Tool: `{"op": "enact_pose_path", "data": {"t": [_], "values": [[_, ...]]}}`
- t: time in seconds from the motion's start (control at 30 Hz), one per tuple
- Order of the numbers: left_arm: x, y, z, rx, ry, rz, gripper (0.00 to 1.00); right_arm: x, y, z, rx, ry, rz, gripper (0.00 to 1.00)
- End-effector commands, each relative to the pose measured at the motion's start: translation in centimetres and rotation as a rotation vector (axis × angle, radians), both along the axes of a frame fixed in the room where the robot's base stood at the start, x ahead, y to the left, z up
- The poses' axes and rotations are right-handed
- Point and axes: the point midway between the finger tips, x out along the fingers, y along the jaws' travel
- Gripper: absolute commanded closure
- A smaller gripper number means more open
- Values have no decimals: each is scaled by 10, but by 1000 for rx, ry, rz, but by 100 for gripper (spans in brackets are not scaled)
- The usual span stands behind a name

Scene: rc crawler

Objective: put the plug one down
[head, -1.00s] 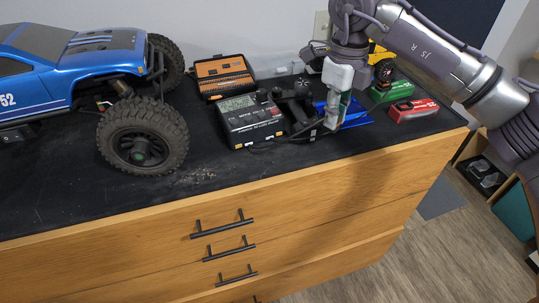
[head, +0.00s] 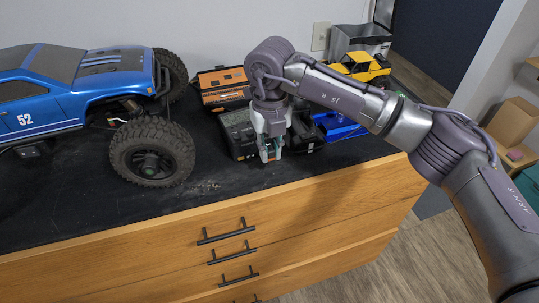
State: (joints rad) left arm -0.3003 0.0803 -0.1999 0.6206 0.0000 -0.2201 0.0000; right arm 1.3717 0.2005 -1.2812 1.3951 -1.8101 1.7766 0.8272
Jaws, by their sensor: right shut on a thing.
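My right gripper (head: 270,155) points down at the front of the black charger (head: 237,132), close to the dark dresser top (head: 225,200). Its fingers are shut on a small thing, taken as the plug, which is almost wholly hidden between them. I cannot tell whether it touches the top. The gripper covers the right part of the charger. My left gripper is not in view.
A big blue truck (head: 95,82) stands at left, its front wheel (head: 152,152) near the charger. An orange-and-black case (head: 222,86) lies behind. A blue tray (head: 340,126) and yellow car (head: 358,66) are at right, partly behind my arm. The front strip is mostly clear.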

Motion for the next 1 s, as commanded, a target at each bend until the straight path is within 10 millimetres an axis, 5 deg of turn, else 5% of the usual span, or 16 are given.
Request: {"op": "enact_pose_path", "data": {"t": [0.33,0.73,0.77,0.9,1.0], "values": [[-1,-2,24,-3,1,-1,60,-1,2,-38,0,2,0,100],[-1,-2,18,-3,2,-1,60,0,2,-46,0,-1,0,100],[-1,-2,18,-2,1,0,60,0,2,-46,0,-1,0,81],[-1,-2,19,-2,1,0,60,0,2,-45,0,0,0,57],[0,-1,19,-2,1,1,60,0,2,-45,0,0,0,57]]}}
